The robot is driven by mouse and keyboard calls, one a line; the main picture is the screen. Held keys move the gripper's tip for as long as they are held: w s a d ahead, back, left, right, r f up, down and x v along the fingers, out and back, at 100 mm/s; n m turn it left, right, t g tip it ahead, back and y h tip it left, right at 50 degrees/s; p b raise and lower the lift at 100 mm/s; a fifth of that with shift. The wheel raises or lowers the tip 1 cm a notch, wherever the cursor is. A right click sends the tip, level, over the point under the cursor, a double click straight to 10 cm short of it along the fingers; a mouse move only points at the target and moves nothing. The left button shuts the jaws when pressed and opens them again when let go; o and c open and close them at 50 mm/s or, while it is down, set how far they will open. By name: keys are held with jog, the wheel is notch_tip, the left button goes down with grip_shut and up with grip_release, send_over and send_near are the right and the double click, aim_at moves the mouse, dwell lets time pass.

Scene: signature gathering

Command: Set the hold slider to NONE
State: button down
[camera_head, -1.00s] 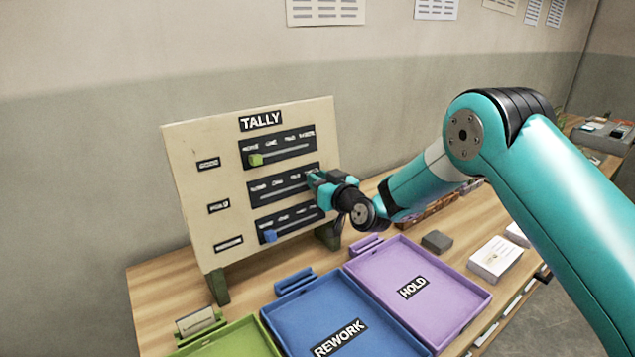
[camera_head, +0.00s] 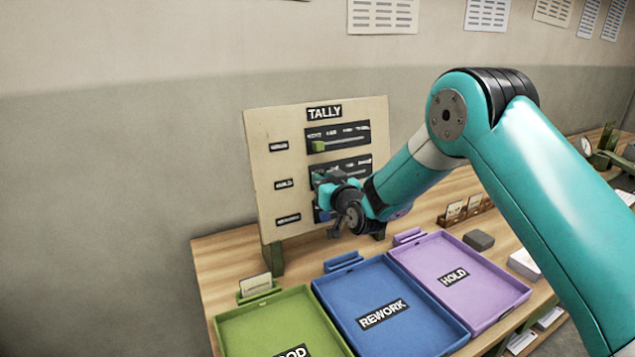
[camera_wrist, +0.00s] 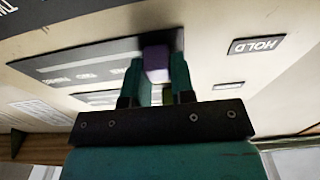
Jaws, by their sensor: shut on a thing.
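The TALLY board (camera_head: 268,135) stands upright on the table and has three dark slider panels. The middle panel (camera_head: 352,163), in the row of the HOLD label (camera_wrist: 257,46), is partly hidden by my gripper (camera_head: 325,187). In the wrist view, my gripper (camera_wrist: 157,72) is shut on the purple hold slider knob (camera_wrist: 156,58), one finger on each side. The knob is at the panel end closest to the HOLD label, the left end in the head view. The position words there are hidden or too blurred to read.
A green knob (camera_head: 318,146) sits at the left of the upper panel. The green tray (camera_head: 228,329), blue REWORK tray (camera_head: 335,298) and purple HOLD tray (camera_head: 425,255) lie before the board. A dark block (camera_head: 479,240) is behind the purple tray.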

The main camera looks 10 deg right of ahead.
jog(key=shift+a, duration=0.2)
jog(key=c, duration=1)
grip_release()
jog(key=shift+s+a, duration=0.1)
jog(key=shift+a, duration=0.05)
jog(key=shift+o, duration=0.2)
jog(key=shift+s+d, duration=0.3)
jog(key=b+v, duration=1)
jog(key=v, duration=0.6)
jog(key=shift+s, duration=0.4)
jog(key=shift+d, duration=0.1)
